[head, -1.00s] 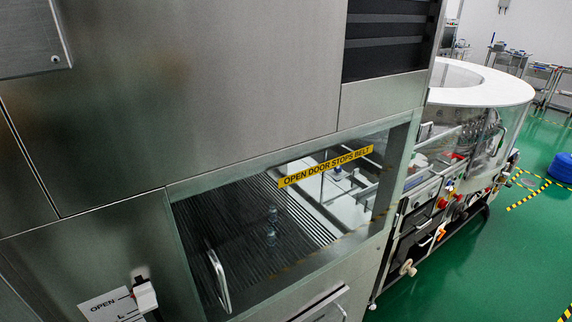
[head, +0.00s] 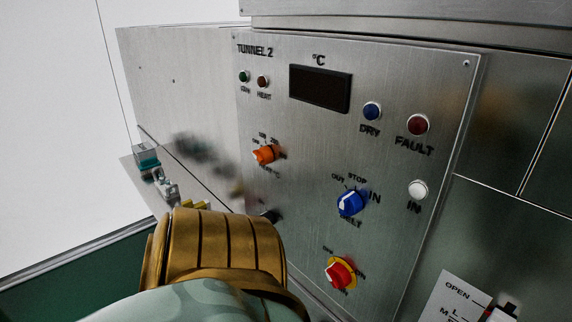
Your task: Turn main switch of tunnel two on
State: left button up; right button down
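The control panel (head: 300,135) labelled TUNNEL 2 faces me in the head view. Low on it sits a red rotary switch (head: 340,273) on a yellow round plate, which looks like the main switch. Its small labels are too blurred to read, so I cannot tell its position. One of my arms, with a gold ribbed section, rises from the bottom in front of the panel's lower left, left of the red switch. A small dark part shows past its right top edge; I cannot tell what it is. Neither gripper can be made out.
A blue BELT knob (head: 350,202) sits above the red switch and an orange knob (head: 266,155) to the upper left. A dark display (head: 320,89) and lamps fill the top. A white OPEN label (head: 452,299) is at lower right.

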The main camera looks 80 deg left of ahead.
aim_at(338, 275)
jog(key=u, duration=2.25)
